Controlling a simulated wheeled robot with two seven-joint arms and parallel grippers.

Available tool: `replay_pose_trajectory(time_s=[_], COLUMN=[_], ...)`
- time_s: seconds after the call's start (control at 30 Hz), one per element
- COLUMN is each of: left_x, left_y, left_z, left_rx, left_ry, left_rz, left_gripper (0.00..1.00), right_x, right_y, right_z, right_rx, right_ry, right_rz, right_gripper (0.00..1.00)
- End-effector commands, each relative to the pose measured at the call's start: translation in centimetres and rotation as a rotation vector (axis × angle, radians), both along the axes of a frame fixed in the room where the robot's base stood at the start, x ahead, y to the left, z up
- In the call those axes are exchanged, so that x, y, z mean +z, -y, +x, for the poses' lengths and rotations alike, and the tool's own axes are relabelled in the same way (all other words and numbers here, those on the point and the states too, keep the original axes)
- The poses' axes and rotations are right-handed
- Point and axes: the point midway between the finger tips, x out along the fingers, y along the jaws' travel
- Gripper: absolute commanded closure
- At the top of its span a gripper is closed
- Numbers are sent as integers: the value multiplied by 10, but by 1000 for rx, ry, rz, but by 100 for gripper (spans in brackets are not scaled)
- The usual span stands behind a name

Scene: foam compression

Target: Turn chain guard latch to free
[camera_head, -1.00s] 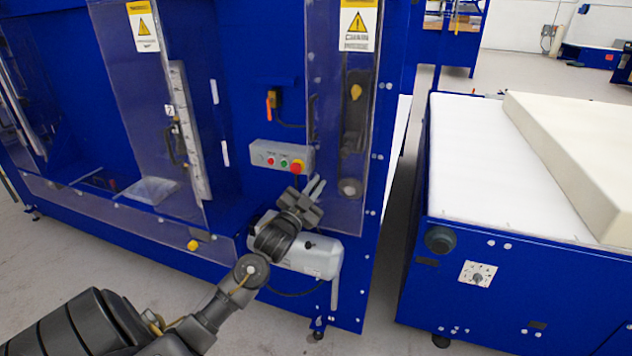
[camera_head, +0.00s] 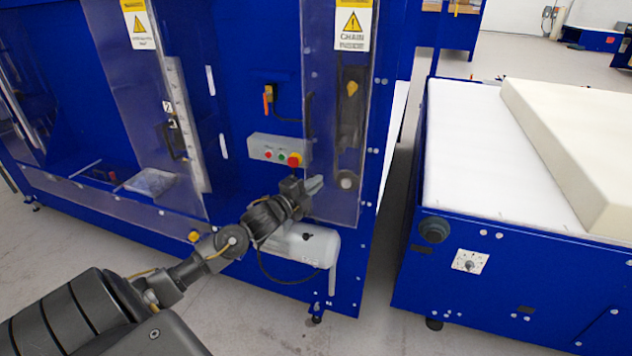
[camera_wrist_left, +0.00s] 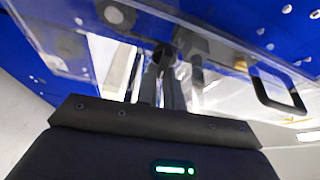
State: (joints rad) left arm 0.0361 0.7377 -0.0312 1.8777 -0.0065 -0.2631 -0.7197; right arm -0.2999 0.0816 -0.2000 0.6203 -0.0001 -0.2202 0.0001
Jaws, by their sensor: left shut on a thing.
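The chain guard (camera_head: 325,120) is a clear panel with a yellow warning label, upright on the blue machine in the head view. My left gripper (camera_head: 314,184) is at its lower left edge, above the silver motor. In the left wrist view my left gripper (camera_wrist_left: 163,75) has its two fingers close together, shut on a small dark latch (camera_wrist_left: 163,54) at the panel edge. The fingers hide part of the latch, and its exact angle is hard to tell. In the head view the gripper covers the latch. My right gripper is not in view.
A grey control box (camera_head: 279,149) with a red stop button sits just above my left gripper. The silver motor (camera_head: 303,243) is just below it. A blue table (camera_head: 500,280) with a cream foam block (camera_head: 575,150) stands to the right, across a narrow floor gap.

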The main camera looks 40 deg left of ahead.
Motion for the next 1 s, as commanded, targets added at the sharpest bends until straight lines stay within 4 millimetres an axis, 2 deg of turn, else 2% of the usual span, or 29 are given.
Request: replay_pose_trajectory(time_s=[0.03, 0.3, 0.83, 0.87, 1.0], left_x=[-1, -2, 1, 1, 1], left_y=[-5, -5, -6, -6, -6], left_z=[0, 1, 1, 1, 1], left_rx=[12, 14, 17, 17, 17], left_ry=[-14, -41, -44, -44, -43], left_rz=[23, 107, 128, 127, 127], left_gripper=[100, 100, 100, 90, 72], right_x=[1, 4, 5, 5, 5], right_y=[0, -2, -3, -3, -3], right_z=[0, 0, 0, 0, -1], right_rx=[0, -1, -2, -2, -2], right_ry=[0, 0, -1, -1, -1], right_rz=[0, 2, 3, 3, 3], right_gripper=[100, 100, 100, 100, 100])
